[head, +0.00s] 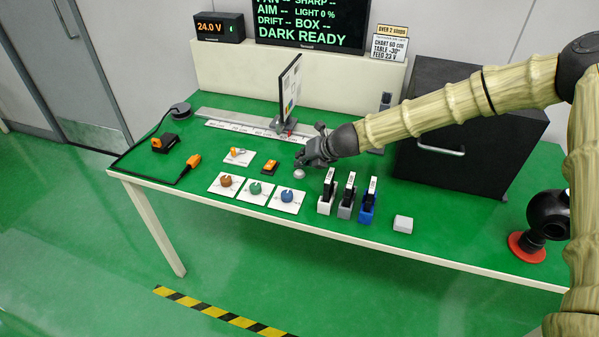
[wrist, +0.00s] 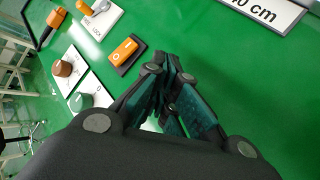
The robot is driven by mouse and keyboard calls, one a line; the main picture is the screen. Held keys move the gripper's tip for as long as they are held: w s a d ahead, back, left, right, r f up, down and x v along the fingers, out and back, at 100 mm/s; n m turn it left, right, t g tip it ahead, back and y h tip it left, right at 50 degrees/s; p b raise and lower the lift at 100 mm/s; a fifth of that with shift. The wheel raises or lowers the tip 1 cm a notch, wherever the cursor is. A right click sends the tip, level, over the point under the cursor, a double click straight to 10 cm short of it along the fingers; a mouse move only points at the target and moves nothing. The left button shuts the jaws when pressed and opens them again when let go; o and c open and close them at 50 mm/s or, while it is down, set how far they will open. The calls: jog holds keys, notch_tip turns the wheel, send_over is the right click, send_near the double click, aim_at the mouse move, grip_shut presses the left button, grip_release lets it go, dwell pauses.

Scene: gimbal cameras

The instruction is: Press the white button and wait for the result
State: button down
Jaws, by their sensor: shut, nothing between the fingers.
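The display (head: 312,22) at the back reads "DARK READY" and "LIGHT 0 %", with dashes for the other values.
Three knobs, brown (head: 227,182), green (head: 255,188) and blue (head: 287,195), stand left of the button. The orange rocker switch (head: 269,167) is close by. A chart (head: 290,88) stands on the rail behind.

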aim_at(302, 170)
jog(key=shift+f, duration=0.2)
dwell(0.7)
jog(key=shift+f+b, duration=0.2)
jog(key=shift+b, duration=0.1)
jog(key=shift+f+b, duration=0.3)
jog(key=shift+f, duration=0.15)
dwell(0.8)
jog(key=shift+r, duration=0.1)
jog(key=shift+r+p, duration=0.7)
jog(key=shift+r, duration=0.1)
jog(key=shift+r+p, duration=1.95)
jog(key=shift+r, duration=0.5)
jog(key=shift+r, duration=0.1)
